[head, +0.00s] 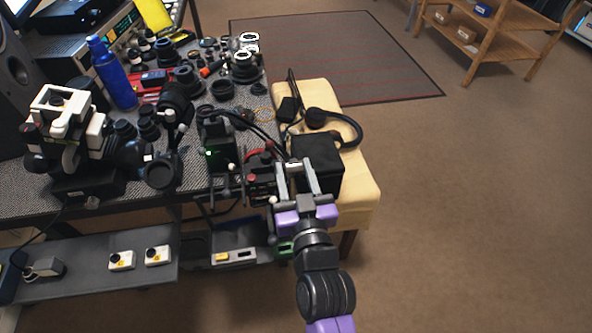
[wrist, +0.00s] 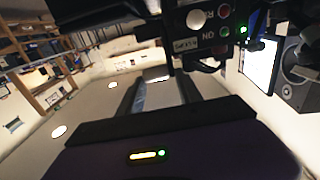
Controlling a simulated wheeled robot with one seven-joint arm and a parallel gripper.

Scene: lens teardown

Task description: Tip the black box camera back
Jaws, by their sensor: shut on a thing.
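The black box camera (head: 322,158) is a dark cube at the edge of the cream padded stool, just beyond my gripper in the head view. My gripper (head: 295,172) reaches it from the front, with its fingers at the box's near left side. The fingers are parted around part of it, and the exact contact is hard to see. In the wrist view a dark body (wrist: 105,12), likely the same box, crosses the top beyond the fingers; most of it is cut off.
A black control unit (head: 262,182) with red parts stands close left of my gripper; its labelled face (wrist: 212,22) shows in the wrist view. Headphones (head: 335,125) lie on the stool (head: 362,190) behind the box. The crowded table (head: 30,190) is left; open floor lies right.

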